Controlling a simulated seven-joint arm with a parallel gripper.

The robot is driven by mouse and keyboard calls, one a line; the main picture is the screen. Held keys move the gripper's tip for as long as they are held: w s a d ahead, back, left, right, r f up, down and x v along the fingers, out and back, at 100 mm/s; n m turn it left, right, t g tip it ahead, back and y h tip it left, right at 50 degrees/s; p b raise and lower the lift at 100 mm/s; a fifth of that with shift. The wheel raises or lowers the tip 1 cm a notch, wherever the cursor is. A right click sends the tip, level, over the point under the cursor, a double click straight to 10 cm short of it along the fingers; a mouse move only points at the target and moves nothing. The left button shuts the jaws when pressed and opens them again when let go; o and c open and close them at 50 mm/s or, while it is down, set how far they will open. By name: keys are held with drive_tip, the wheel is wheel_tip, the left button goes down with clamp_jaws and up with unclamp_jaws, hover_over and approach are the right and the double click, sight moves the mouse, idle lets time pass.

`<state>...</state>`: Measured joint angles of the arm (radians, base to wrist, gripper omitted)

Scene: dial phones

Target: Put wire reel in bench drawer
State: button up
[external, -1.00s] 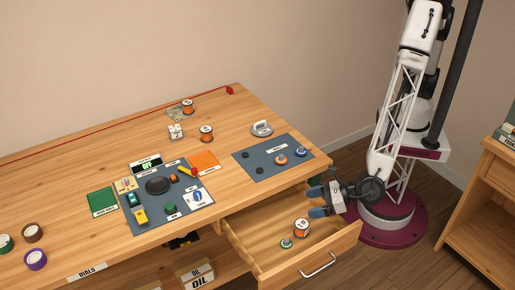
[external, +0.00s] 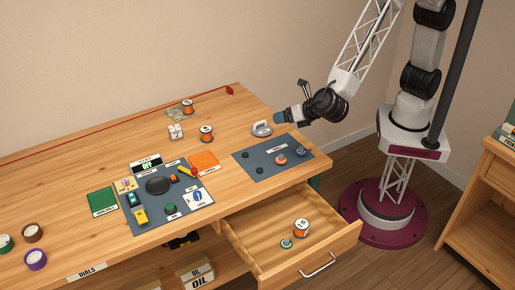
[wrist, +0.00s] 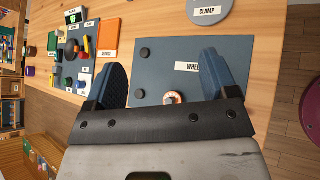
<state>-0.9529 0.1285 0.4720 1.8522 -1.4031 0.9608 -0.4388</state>
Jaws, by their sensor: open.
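The bench drawer (external: 262,231) is pulled open at the bench's right front. A wire reel (external: 302,228), orange with a white top, stands inside it. Two similar reels are on the bench top, one near the middle (external: 206,133) and one farther back (external: 188,106). My gripper (external: 279,118) is raised over the bench's right rear, near the grey clamp, with nothing between its fingers. In the wrist view my open blue fingers (wrist: 170,75) are spread above the blue-grey mat; no reel lies between them.
A small green-ringed item (external: 286,243) lies in the drawer near the reel. The grey clamp (external: 262,129) and the right mat (external: 262,171), with small round parts on it, are below and near my gripper. A tool mat (external: 150,212) with several items covers the bench's middle.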

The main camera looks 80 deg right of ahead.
drive_tip(key=s+d+r+m+g+h, duration=0.15)
drive_tip(key=d+r+m, duration=0.25)
drive_tip(key=d, duration=0.7)
drive_tip(key=d+r+m+g, duration=0.3)
drive_tip(key=d+r+m, duration=0.2)
drive_tip(key=d, duration=0.7)
drive_tip(key=s+d+r+m+g+h, duration=0.15)
drive_tip(key=d+r+m, duration=0.25)
drive_tip(key=d, duration=0.7)
drive_tip(key=s+d+r+m+g+y, duration=0.1)
drive_tip(key=s+d+r+m+y, duration=0.1)
drive_tip(key=s+d+m, duration=0.5)
drive_tip(key=s+d+r+m+g+y, duration=0.1)
drive_tip(key=s+d+m+y, duration=0.3)
drive_tip(key=s+d+m, duration=0.4)
drive_tip(key=s+d+r, duration=0.1)
drive_tip(key=s+d, duration=0.3)
drive_tip(key=s, duration=0.4)
drive_tip(key=shift+d+r+y, duration=0.15)
drive_tip(key=shift+d+y, duration=0.15)
drive_tip(key=shift+w, duration=0.1)
